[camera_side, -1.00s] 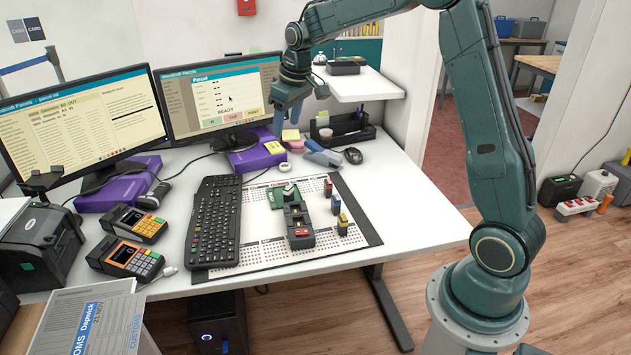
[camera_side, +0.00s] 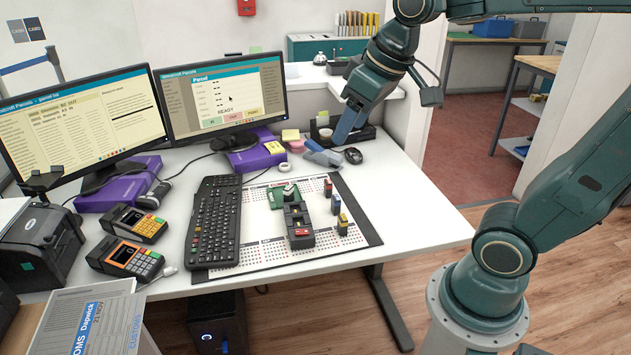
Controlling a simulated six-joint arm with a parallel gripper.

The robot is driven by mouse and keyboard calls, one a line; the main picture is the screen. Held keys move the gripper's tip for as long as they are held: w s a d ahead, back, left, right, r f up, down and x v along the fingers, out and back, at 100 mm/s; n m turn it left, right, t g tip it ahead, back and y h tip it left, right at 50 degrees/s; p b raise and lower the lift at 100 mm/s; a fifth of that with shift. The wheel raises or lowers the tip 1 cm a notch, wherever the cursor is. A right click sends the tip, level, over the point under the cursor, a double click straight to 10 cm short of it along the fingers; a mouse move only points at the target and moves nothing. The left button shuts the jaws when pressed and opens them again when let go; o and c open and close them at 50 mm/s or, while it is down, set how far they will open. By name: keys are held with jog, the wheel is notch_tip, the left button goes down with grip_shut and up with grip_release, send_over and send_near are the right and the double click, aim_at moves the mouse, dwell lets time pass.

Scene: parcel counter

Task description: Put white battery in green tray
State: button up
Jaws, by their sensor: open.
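A small green tray (camera_side: 276,198) lies on the desk mat, at the top left of a dark holder (camera_side: 297,215). A small white-topped piece (camera_side: 289,187), perhaps the white battery, shows at the tray's upper right edge. I cannot tell whether it sits in the tray or in the dark holder. A red block (camera_side: 301,232) is at the holder's near end. My gripper (camera_side: 342,136) is open and points down near the back of the desk, above and right of the mat. It is well away from the tray and the white piece. Its fingers show edge-on.
Three small dark blocks with red (camera_side: 328,187), blue (camera_side: 335,204) and yellow (camera_side: 343,224) parts stand along the mat's right side. A keyboard (camera_side: 214,222) lies left of the mat. The desk's right side is clear.

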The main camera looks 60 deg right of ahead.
jog(key=s+a+f, duration=0.2)
jog(key=s+f, duration=0.1)
jog(key=s, duration=0.6)
jog(key=shift+s+t, duration=0.15)
jog(key=shift+t, duration=0.25)
